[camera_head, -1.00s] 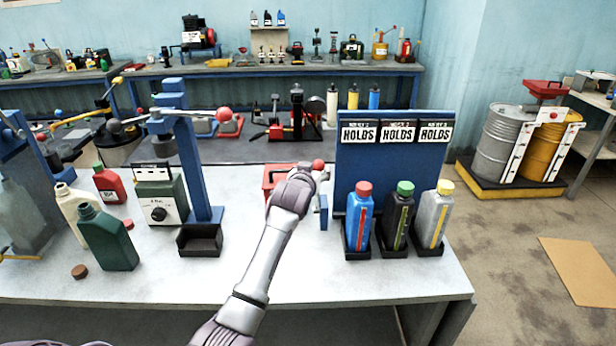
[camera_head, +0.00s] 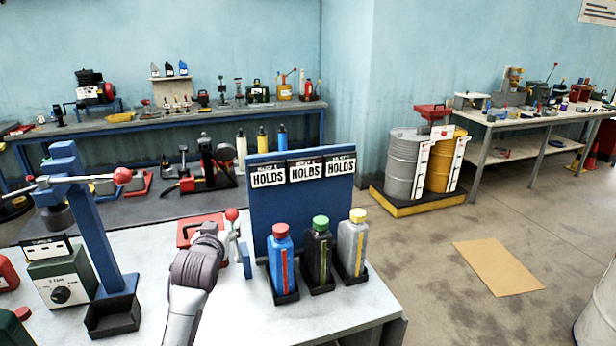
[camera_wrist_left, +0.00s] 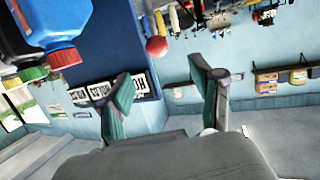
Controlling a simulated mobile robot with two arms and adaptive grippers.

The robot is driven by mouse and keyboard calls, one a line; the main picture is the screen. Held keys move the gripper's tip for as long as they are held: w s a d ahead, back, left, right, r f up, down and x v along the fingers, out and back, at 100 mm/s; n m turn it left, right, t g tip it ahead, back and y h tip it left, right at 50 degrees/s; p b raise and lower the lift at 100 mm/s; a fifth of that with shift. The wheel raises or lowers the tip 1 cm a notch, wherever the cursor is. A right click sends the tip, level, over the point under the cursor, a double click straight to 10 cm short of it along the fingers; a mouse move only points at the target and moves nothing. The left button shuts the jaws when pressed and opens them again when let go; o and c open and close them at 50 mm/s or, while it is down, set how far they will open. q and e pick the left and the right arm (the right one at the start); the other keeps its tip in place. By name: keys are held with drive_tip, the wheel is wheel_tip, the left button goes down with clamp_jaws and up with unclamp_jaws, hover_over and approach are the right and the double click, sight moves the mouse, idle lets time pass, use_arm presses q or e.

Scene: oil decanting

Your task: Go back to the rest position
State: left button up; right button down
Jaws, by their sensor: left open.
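My left gripper (camera_head: 212,242) is over the front workbench in the head view, left of the bottles and close to a small lever with a red ball (camera_head: 231,214). My wrist hides its fingertips there. In the left wrist view its two fingers (camera_wrist_left: 167,96) are apart with nothing between them. A blue bottle with a red cap (camera_head: 282,262), a black bottle with a green cap (camera_head: 319,257) and a grey bottle with a yellow cap (camera_head: 352,248) stand upright in black trays. My right gripper is not in view.
A blue board with HOLDS signs (camera_head: 300,215) stands behind the bottles. A blue press stand (camera_head: 85,215) and a green-grey device (camera_head: 62,283) are at left. Drums (camera_head: 405,165) stand on a yellow pallet. The floor at right is mostly clear, with a tan sheet (camera_head: 497,268).

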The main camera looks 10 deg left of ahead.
use_arm(q)
drive_tip(key=s+d+f+m+g+h, duration=0.1)
drive_tip(key=s+d+f+g, duration=0.1)
drive_tip(key=s+d+f, duration=0.4)
drive_tip(key=s+d+f+m+g+h, duration=0.1)
drive_tip(key=s+f+m+g, duration=0.1)
drive_tip(key=s+f, duration=0.75)
drive_tip(key=s+d+f+m+g+h, duration=0.1)
drive_tip(key=s+d+f+g, duration=0.15)
drive_tip(key=s, duration=0.65)
drive_tip(key=s+d+f+g+h, duration=0.1)
drive_tip(key=s+d+g, duration=0.15)
drive_tip(key=s, duration=0.55)
drive_tip(key=s+d+f+m+g, duration=0.1)
drive_tip(key=s+d+f+g, duration=0.15)
drive_tip(key=s, duration=0.65)
wheel_tip(320, 180, down, 28)
drive_tip(key=b, duration=0.3)
drive_tip(key=s+a+f+g+b, duration=0.2)
drive_tip(key=s+f, duration=1.5)
drive_tip(key=f, duration=0.2)
drive_tip(key=shift+a+m, duration=0.25)
drive_tip(key=shift+m, duration=0.05)
drive_tip(key=shift+s, duration=0.1)
